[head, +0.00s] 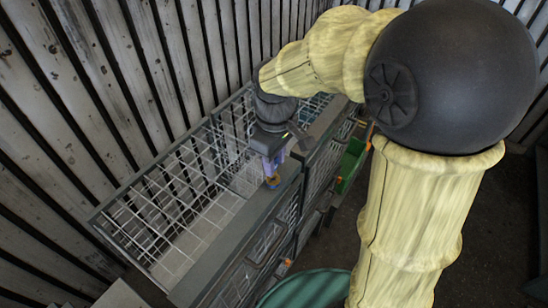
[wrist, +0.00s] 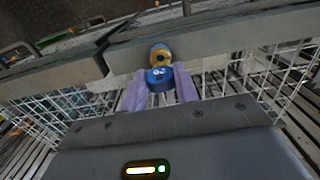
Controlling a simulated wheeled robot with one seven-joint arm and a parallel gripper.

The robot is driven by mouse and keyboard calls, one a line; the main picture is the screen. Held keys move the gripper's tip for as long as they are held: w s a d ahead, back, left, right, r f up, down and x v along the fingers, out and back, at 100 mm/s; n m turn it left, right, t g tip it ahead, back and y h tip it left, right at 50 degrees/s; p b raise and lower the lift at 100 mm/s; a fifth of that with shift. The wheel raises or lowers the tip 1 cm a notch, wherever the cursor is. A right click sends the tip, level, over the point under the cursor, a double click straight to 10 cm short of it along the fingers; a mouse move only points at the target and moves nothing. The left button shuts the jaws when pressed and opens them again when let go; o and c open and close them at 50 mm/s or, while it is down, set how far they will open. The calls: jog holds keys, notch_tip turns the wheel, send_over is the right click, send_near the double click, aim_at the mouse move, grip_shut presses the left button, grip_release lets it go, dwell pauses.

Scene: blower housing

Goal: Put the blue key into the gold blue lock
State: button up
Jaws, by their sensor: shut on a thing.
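My gripper (wrist: 160,90) has two pale purple fingers and is shut on the blue key (wrist: 158,79), a short round blue piece with small light marks on its top. The gold lock (wrist: 160,54), a round gold piece with a dark centre, sits just beyond the key by the grey rail. The two look close together, but I cannot tell whether they touch or are lined up. In the head view my gripper (head: 274,164) is low over the rail, with the gold lock (head: 272,182) just below it. The key is mostly hidden there.
A grey rail (head: 222,246) edges a white wire-mesh basket (head: 180,205) beside a slatted wall (head: 70,110). A green bin (head: 351,160) stands right of the rail, and a round teal container (head: 305,290) is at the bottom. Dark floor lies to the right.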

jog(key=shift+f+b, duration=0.75)
jog(key=shift+f, duration=0.4)
jog(key=shift+f, duration=0.2)
jog(key=o, duration=1)
jog(key=shift+r, duration=0.1)
notch_tip(320, 180, up, 17)
jog(key=b, duration=0.3)
jog(key=shift+r, duration=0.15)
